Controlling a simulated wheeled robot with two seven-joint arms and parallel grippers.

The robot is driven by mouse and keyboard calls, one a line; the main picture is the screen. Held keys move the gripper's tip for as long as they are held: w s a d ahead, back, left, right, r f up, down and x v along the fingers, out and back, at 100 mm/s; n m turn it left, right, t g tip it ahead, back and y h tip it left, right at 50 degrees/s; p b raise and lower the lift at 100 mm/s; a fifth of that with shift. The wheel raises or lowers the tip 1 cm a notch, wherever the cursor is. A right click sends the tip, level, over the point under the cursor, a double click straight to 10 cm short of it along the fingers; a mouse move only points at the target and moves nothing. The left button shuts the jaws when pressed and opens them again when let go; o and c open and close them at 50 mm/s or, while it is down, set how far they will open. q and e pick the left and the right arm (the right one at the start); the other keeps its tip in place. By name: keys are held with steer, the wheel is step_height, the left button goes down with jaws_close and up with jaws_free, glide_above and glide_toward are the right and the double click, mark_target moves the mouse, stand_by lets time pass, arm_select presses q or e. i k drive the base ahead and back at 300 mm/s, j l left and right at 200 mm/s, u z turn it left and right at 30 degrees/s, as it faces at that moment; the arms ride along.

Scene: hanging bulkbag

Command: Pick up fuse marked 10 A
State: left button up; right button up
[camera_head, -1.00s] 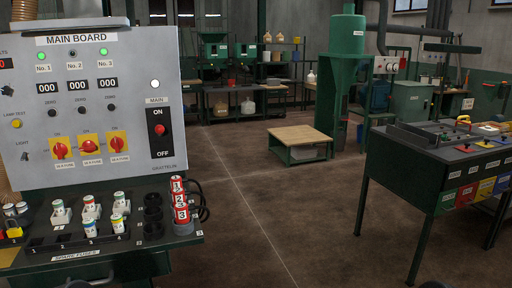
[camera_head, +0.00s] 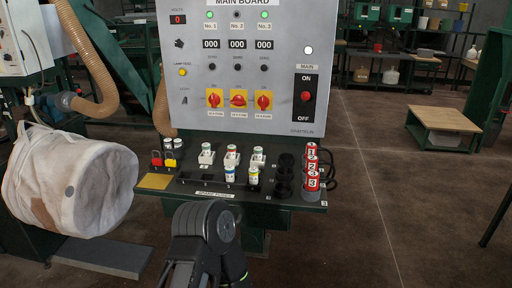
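Spare fuses, one with a blue band (camera_head: 229,175) and one with a yellow band (camera_head: 253,175), stand upright in the dark rack labelled SPARE FUSES (camera_head: 215,194) below the main board. A dark arm of mine, apparently the left, rises at bottom centre in front of the rack. Its fingertips cannot be made out. My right gripper is out of view.
The main board (camera_head: 238,70) stands behind the rack. Red numbered cylinders (camera_head: 312,168) and black sockets (camera_head: 284,175) are at its right. Red and yellow padlocks (camera_head: 170,161) are at its left. A white bulk bag (camera_head: 75,185) hangs further left.

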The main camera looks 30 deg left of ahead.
mark_target(231, 149)
steer(key=i+l+u, duration=0.15)
steer(key=u, duration=0.2)
steer(key=i+l+u, duration=0.1)
steer(key=l+u, duration=0.2)
steer(key=i+l+u, duration=0.1)
steer(key=u, duration=0.25)
steer(key=i+l, duration=0.1)
steer(key=l, duration=0.45)
steer(key=i+l+u, duration=0.15)
steer(key=l, duration=0.9)
steer(key=i+u, duration=0.05)
